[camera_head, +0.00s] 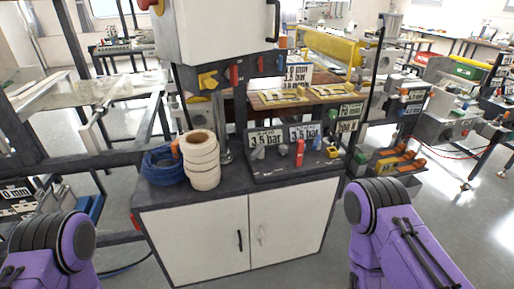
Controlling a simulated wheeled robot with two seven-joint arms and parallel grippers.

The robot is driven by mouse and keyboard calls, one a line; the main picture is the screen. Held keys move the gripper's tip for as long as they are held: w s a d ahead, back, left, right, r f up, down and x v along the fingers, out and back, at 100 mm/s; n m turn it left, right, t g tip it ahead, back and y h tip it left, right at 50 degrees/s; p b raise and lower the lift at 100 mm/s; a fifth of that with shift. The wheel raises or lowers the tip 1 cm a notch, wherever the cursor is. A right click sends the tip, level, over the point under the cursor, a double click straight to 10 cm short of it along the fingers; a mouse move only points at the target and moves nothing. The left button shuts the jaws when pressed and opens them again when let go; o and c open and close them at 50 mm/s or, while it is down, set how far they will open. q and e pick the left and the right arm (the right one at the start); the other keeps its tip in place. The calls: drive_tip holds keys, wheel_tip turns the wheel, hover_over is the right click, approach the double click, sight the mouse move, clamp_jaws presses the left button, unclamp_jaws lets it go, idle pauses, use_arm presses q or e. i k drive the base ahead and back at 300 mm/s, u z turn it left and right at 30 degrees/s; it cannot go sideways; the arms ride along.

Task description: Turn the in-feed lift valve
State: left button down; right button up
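A dark valve panel (262,176) stands on the cabinet top, with two "3.5 bar" signs (265,138) behind it. It carries small coloured handles: a red one (300,152), a blue one (316,143) and a yellow one (333,152), plus a grey one (258,153). More handles sit on the rail under the white box: a yellow one (207,80) and a red one (234,74). I cannot tell which is the in-feed lift valve. Purple links of my two arms show at the lower left and lower right; both grippers are out of view.
A white two-door cabinet (205,240) stands in front of me. A stack of cream rolls (200,160) and a coiled blue hose (162,166) sit on its left top. The white box (215,30) overhangs the back. Grey floor (470,225) is open on the right.

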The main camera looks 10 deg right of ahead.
sight(257, 151)
drive_tip(key=u, duration=1.1)
drive_tip(key=i, duration=0.5)
drive_tip(key=z, duration=1.9)
